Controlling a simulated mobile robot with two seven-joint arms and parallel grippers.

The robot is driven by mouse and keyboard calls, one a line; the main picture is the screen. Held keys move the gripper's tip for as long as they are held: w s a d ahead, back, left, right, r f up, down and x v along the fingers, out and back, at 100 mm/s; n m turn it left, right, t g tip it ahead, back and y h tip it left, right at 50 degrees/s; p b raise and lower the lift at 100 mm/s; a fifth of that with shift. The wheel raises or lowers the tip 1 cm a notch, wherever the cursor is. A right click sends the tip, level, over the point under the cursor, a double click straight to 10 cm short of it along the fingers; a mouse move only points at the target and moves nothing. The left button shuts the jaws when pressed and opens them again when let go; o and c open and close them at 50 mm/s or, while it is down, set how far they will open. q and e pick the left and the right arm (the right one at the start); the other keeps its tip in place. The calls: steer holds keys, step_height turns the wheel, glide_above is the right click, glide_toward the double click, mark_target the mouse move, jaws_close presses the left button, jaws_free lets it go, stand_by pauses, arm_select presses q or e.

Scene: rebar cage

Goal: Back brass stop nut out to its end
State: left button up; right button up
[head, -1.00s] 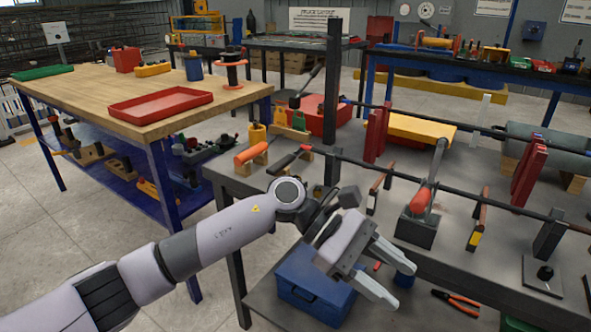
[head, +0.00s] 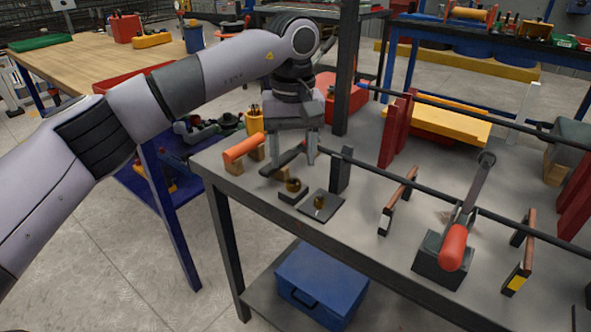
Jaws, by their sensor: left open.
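Two small brass-coloured round pieces sit at the left end of the grey bench: one brass piece (head: 293,185) on a small dark block, another brass piece (head: 319,202) on a dark flat plate (head: 327,212). I cannot tell which is the stop nut, and no thread shows at this size. My left gripper (head: 291,158) points down above and behind them, its fingers apart. A dark bar-like part (head: 284,162) shows near the fingers; I cannot tell whether they touch it. My right gripper is not in view.
A long dark rod (head: 400,178) runs right from the dark upright block (head: 340,168). An orange cylinder (head: 244,148) lies left of my gripper. A red-handled lever (head: 455,245) stands on the bench to the right. A blue box (head: 318,285) sits on the shelf below.

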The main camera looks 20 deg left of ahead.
mark_target(293, 182)
arm_select(q)
step_height(293, 182, down, 4)
steer(key=shift+f, duration=0.55)
steer(key=shift+c, duration=0.3)
jaws_close()
steer(key=shift+r, duration=0.1)
